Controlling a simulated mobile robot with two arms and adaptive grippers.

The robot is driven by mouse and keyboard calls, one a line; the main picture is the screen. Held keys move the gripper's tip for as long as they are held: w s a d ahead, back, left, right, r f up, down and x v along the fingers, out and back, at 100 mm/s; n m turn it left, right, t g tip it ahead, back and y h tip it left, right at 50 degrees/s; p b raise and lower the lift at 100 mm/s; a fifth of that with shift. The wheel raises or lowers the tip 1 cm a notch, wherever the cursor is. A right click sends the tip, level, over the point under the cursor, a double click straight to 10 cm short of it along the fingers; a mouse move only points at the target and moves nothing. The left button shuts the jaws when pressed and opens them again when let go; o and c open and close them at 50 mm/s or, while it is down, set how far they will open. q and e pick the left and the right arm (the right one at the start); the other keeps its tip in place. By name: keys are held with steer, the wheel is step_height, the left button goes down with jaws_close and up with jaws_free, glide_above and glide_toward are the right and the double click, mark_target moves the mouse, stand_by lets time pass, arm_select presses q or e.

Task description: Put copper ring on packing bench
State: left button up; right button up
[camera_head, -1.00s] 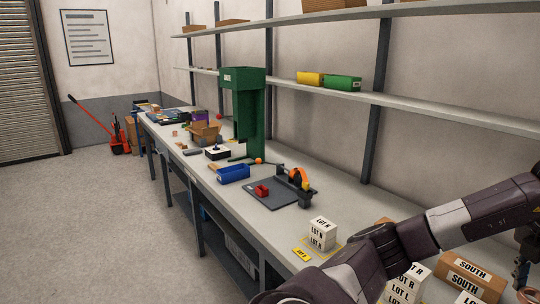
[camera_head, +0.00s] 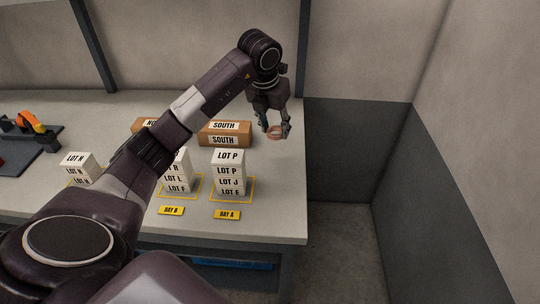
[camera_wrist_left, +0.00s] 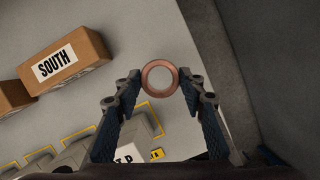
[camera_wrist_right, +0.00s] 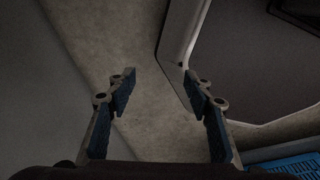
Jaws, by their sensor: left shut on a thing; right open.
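The copper ring (camera_head: 274,134) is small and round, and hangs at the fingertips of my left gripper (camera_head: 273,125), above the right end of the bench. In the left wrist view the ring (camera_wrist_left: 148,80) sits between the two fingertips (camera_wrist_left: 160,80), with its hole facing the camera. My left gripper is shut on it. The packing bench (camera_head: 280,205) is a long light grey table, and its bare top shows around the ring. My right gripper (camera_wrist_right: 158,82) is open and empty in the right wrist view, away from the bench top. It does not show in the head view.
White lot boxes (camera_head: 229,172) stand stacked in yellow-marked bays along the front. Brown SOUTH boxes (camera_head: 224,134) lie behind them, left of my left gripper. The bench ends at the right, with a grey wall (camera_head: 350,150) beyond. The right end is clear.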

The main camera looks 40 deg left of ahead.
arm_select(q)
steer(key=p, duration=0.1)
glide_above(275, 165)
steer(key=s, duration=0.1)
step_height(275, 165, down, 8)
steer(key=shift+d+r, duration=0.1)
steer(key=shift+r, duration=0.1)
steer(key=shift+f, duration=0.7)
step_height(275, 165, down, 3)
steer(key=shift+f+p, duration=0.15)
steer(key=shift+p, duration=0.35)
steer(key=shift+f, duration=0.2)
arm_select(e)
steer(key=shift+w+d+r, duration=0.1)
steer(key=shift+w+r, duration=0.2)
steer(key=shift+r, duration=0.3)
steer(key=shift+w+r, duration=0.25)
steer(key=shift+r, duration=0.35)
arm_select(q)
steer(key=shift+f, duration=0.2)
steer(key=o, duration=1.3)
arm_select(e)
steer(key=shift+w+f, duration=0.1)
steer(key=shift+w, duration=0.05)
arm_select(q)
steer(key=shift+r, duration=0.1)
arm_select(e)
steer(key=shift+a, duration=0.2)
